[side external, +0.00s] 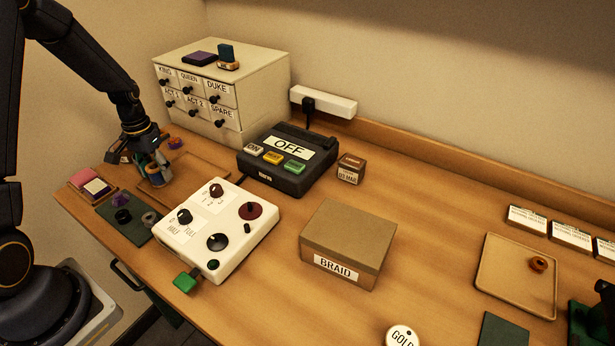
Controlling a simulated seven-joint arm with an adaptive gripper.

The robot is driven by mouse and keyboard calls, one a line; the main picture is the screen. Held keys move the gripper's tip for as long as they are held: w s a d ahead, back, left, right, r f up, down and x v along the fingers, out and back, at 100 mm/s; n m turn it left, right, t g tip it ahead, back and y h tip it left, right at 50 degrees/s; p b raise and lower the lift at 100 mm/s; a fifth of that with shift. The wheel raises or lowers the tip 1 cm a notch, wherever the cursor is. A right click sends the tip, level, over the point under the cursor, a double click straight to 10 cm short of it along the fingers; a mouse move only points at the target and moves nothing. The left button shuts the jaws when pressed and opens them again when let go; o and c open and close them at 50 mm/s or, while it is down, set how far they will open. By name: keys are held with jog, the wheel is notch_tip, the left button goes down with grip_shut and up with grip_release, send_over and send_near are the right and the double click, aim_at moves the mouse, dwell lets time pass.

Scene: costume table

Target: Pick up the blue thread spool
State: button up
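My gripper (150,172) points down at the left of the table, over the near left part of a shallow wooden tray (208,165). A small blue-teal piece (153,169), which looks like the blue thread spool, shows at the fingertips, with tan and orange parts close around it. The view is too small to tell whether my fingers are shut on it or only beside it, or whether it touches the tray. Two small purple and orange spools (175,143) lie just behind my gripper.
A green mat (135,232) with small dark and purple pieces lies in front of my gripper, beside a pink-topped box (92,186). A white control box (215,230), black switch unit (287,160) and drawer cabinet (222,85) stand close by.

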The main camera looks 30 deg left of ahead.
jog(key=c, duration=0.9)
